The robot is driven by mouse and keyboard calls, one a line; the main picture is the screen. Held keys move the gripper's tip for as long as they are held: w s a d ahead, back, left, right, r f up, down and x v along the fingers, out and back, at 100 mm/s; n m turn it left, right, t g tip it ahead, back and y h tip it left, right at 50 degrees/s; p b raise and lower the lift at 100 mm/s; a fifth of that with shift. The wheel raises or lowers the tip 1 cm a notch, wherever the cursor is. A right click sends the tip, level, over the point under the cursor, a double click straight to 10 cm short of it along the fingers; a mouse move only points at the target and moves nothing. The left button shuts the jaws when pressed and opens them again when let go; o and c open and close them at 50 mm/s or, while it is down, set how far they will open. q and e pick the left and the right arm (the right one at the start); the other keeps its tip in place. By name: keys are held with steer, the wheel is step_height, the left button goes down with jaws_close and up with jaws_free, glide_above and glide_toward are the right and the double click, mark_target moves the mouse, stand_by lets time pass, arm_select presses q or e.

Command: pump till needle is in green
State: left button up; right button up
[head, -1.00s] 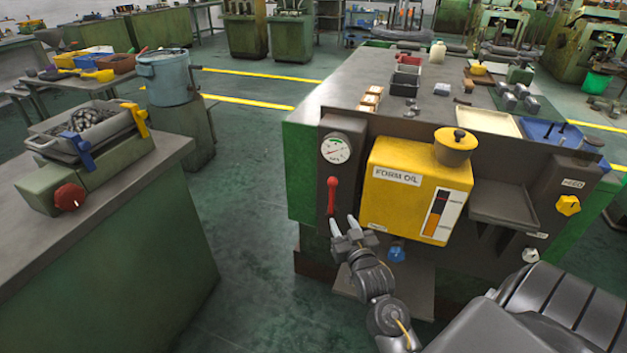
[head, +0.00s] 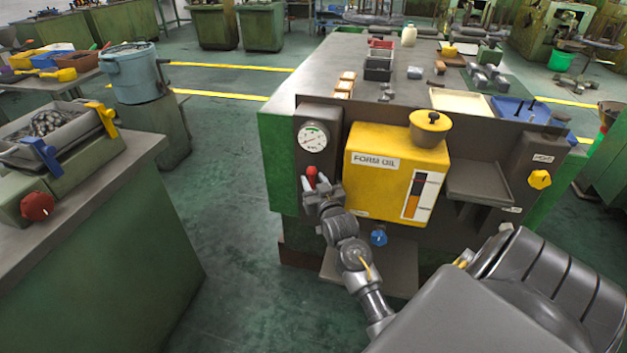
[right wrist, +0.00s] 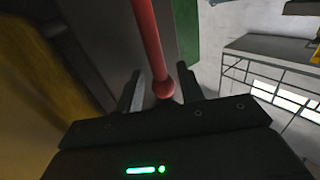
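The red pump lever (head: 311,172) hangs on the dark front panel, below the round white pressure gauge (head: 313,137). The gauge has a green band at the top of its dial; its needle is too small to read surely. My right gripper (head: 315,184) is at the lever and covers its lower part in the head view. In the right wrist view the lever's red rod and ball end (right wrist: 163,87) lie between the two fingers (right wrist: 160,95). The fingers stand apart with gaps beside the ball. My left gripper is not in view.
The yellow form oil tank (head: 380,185) sits just right of the lever and gauge. A blue knob (head: 378,238) is below it, and a yellow knob (head: 540,179) is far right. A green bench (head: 95,225) stands left, with clear floor between.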

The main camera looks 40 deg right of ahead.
steer(key=shift+w+d, duration=0.2)
steer(key=shift+w, duration=0.2)
jaws_close()
